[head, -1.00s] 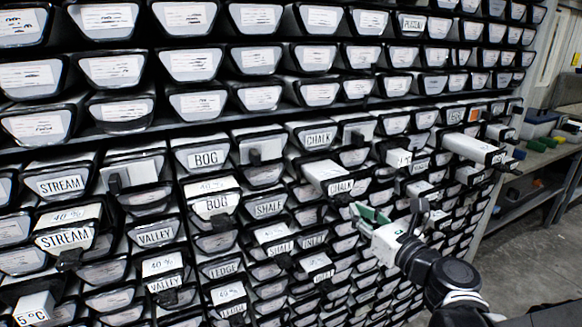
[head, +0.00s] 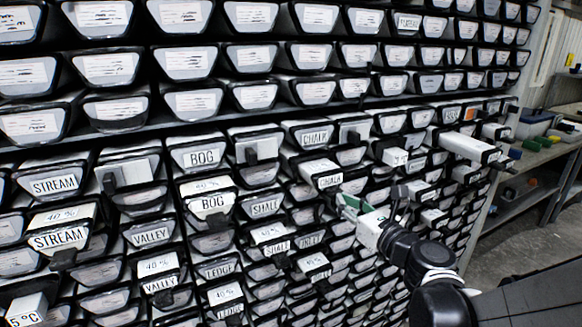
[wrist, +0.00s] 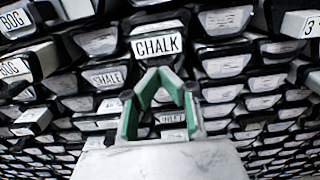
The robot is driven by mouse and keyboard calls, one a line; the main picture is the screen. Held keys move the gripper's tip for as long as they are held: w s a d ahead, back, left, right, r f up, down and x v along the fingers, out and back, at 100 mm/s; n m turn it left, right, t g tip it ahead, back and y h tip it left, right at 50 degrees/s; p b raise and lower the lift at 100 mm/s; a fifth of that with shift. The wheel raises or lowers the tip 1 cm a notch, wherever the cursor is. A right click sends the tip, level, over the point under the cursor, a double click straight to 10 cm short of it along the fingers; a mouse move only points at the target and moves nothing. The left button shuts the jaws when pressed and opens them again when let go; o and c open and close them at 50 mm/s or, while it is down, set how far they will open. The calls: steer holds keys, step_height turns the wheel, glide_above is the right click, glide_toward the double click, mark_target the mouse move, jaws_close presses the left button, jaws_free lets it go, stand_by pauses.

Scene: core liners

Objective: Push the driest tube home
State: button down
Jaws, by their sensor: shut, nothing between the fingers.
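Several tubes with white end labels stick out of the rack's lower rows. One marked CHALK (head: 329,181) juts out just left of my gripper (head: 349,203). A CHALK label (wrist: 157,45) also shows in the wrist view, just beyond the fingertips (wrist: 160,73). My gripper's green-padded fingers are shut and empty, and whether they touch the tube I cannot tell. Handwritten 40 % figures show on the tops of the STREAM tube (head: 57,238), BOG tube (head: 211,204), VALLEY tube (head: 159,284) and SHALE tube (head: 277,247). Any figure on the CHALK tube's top is not readable.
Other tubes jut out around my arm, including a long white one (head: 466,146) at right and a short one (head: 395,156) above my gripper. Upper rows of labelled tubes (head: 190,62) sit nearly flush. A bench (head: 540,155) with bins stands at far right beside clear floor.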

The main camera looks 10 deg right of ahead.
steer(key=shift+w+a, duration=0.2)
steer(key=shift+w, duration=0.5)
steer(key=shift+v, duration=5.45)
steer(key=s+a+f+n+g+h, duration=0.1)
steer(key=s+a+f+n+g, duration=0.25)
steer(key=n, duration=0.55)
steer(key=s+a+f+n+g, duration=0.2)
steer(key=a+n+g, duration=0.15)
steer(key=n, duration=0.55)
steer(key=s+d+n+g+h, duration=0.3)
steer(key=s+d+n+h, duration=0.2)
steer(key=n, duration=0.9)
steer(key=s, duration=0.2)
steer(key=shift+s+f, duration=0.35)
